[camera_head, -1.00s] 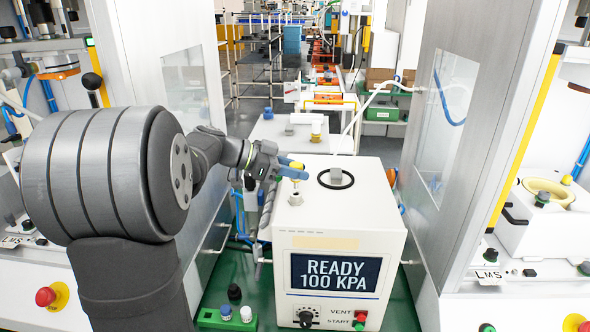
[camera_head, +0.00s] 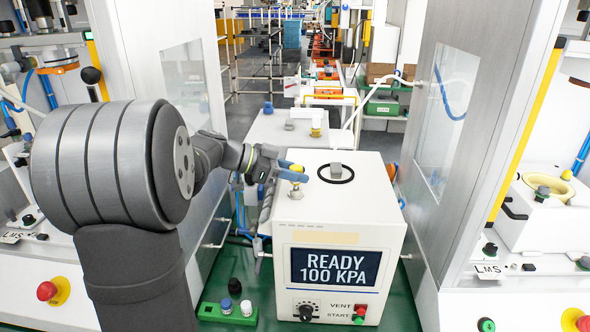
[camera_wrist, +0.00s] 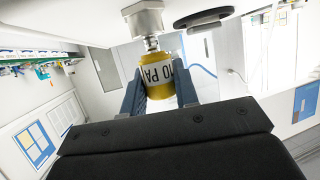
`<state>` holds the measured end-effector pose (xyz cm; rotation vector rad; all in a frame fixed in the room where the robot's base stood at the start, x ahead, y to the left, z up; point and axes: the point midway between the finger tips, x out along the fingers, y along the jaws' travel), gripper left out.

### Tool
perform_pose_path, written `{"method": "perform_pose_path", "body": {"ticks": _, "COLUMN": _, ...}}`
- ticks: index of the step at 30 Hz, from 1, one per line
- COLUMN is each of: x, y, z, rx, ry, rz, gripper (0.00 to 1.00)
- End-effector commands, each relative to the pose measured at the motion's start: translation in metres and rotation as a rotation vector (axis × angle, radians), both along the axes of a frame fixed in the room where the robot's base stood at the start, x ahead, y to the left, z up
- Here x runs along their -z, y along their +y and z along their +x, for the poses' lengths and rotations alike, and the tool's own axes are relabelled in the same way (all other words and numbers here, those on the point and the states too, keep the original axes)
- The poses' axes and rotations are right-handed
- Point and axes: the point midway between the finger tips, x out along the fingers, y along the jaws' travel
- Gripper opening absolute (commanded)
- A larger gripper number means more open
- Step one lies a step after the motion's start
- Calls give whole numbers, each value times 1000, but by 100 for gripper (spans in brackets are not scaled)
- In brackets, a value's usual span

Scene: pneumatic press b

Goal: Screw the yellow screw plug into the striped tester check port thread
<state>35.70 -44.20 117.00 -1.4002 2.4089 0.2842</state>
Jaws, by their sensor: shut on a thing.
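My gripper (camera_head: 292,173) is shut on the yellow screw plug (camera_head: 297,167), over the left part of the tester's top. In the wrist view the plug (camera_wrist: 154,73) sits between my two blue fingers (camera_wrist: 160,80) and carries a white label with black print. A silver stud shows at the plug's end, at the metal check port (camera_wrist: 144,19). The stud's tip meets the port's mouth; how far it is in cannot be told. In the head view the port (camera_head: 296,192) is directly below the plug. The white tester (camera_head: 290,235) displays "READY 100 KPA".
A black ring (camera_head: 349,179) with a grey block (camera_head: 336,169) lies on the tester's top, right of the port. A green rack (camera_head: 209,313) with caps stands at front left. Cabinet walls (camera_head: 470,120) rise on both sides. Another white box (camera_head: 265,130) stands behind the tester.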

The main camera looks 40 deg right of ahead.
Motion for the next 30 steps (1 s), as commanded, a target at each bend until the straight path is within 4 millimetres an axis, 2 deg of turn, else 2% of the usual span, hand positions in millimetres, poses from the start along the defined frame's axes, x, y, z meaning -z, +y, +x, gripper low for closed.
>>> {"method": "perform_pose_path", "body": {"ticks": 8, "x": 7, "y": 0, "z": 0, "rx": 0, "ry": 0, "rz": 0, "gripper": 5}}
{"method": "perform_pose_path", "body": {"ticks": 9, "x": 7, "y": 0, "z": 0, "rx": 0, "ry": -1, "rz": 0, "gripper": 31}}
{"method": "perform_pose_path", "body": {"ticks": 12, "x": 7, "y": 0, "z": 0, "rx": -1, "ry": -1, "rz": -1, "gripper": 51}}
{"method": "perform_pose_path", "body": {"ticks": 13, "x": 7, "y": 0, "z": 0, "rx": -1, "ry": -1, "rz": -1, "gripper": 53}}
{"method": "perform_pose_path", "body": {"ticks": 23, "x": 5, "y": 3, "z": 3, "rx": -1, "ry": -1, "rz": -1, "gripper": 53}}
{"method": "perform_pose_path", "body": {"ticks": 30, "x": -9, "y": 33, "z": 20, "rx": -4, "ry": -2, "rz": -2, "gripper": 53}}
